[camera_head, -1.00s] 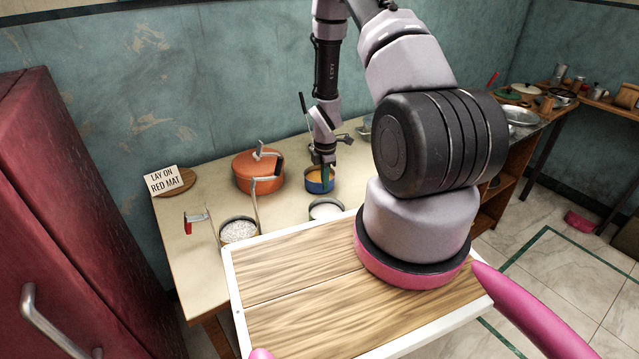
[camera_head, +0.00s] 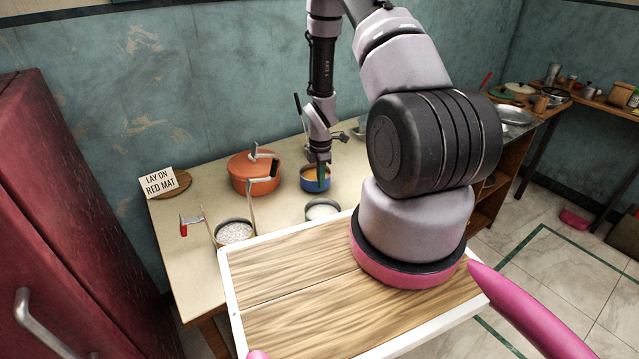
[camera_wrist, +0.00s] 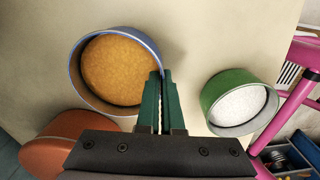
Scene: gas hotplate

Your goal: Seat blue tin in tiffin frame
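The blue tin (camera_head: 309,185) with orange-yellow contents stands at the middle back of the table, right of the orange pot. In the wrist view the blue tin (camera_wrist: 76,72) is at upper left. My gripper (camera_head: 323,167) comes down at its right side. In the wrist view the green fingers (camera_wrist: 162,74) are close together across the tin's near-right rim, one inside and one outside. I cannot tell whether its base touches the table. The tiffin frame (camera_head: 252,205) has thin uprights around a tin of white grains (camera_head: 234,232) at front left.
A green tin (camera_wrist: 216,90) with white contents is right of the blue tin in the wrist view. A red-handled piece (camera_head: 184,228) sticks out left of the frame. A sign (camera_head: 160,181) stands at back left.

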